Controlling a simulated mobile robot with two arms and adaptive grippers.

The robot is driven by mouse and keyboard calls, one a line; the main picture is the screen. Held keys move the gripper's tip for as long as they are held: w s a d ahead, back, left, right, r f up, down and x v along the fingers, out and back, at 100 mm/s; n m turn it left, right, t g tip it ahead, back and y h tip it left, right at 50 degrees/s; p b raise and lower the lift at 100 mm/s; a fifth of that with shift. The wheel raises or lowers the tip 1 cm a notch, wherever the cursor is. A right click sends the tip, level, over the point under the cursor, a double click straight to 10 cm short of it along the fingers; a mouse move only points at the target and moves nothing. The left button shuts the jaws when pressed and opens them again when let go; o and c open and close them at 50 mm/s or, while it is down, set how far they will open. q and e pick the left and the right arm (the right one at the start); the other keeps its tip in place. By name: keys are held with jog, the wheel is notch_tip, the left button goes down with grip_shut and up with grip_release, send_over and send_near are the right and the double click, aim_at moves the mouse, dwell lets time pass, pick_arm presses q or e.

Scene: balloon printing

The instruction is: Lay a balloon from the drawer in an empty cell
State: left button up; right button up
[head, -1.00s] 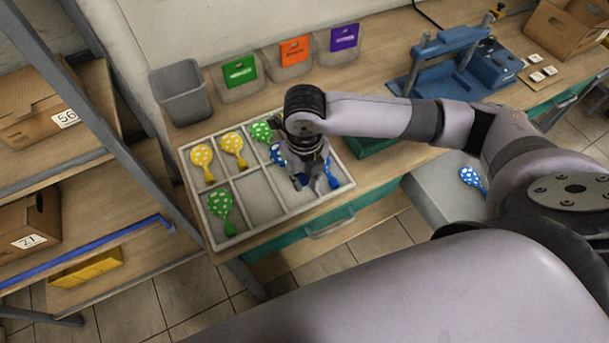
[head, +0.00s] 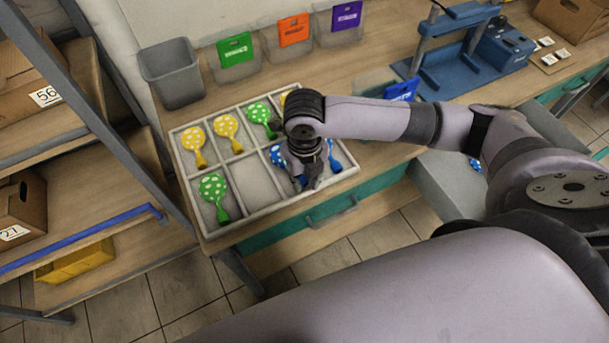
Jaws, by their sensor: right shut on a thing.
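The divided tray (head: 206,236) lies on the bench with two rows of cells. Its far row holds two yellow balloons (head: 195,139), a green one (head: 260,113) and a further yellow one mostly behind my arm. The near row has a green balloon (head: 213,190) at left, then a bare cell (head: 257,185). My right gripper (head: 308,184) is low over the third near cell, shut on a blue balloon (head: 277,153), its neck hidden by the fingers. Another blue balloon (head: 336,165) is at the right. In the open drawer (head: 427,190) a blue balloon (head: 475,165) partly shows.
A blue press (head: 450,50) is at the back right. A shelf rack (head: 110,110) stands at left.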

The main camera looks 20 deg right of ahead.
jog(key=shift+s+f, duration=0.1)
jog(key=shift+f, duration=0.05)
jog(key=o, duration=0.8)
jog(key=shift+f, duration=0.15)
jog(key=shift+r+p, duration=0.7)
jog(key=shift+r, duration=0.05)
notch_tip(320, 180, up, 9)
jog(key=p, duration=0.9)
jog(key=shift+p, duration=0.3)
jog(key=shift+f, duration=0.1)
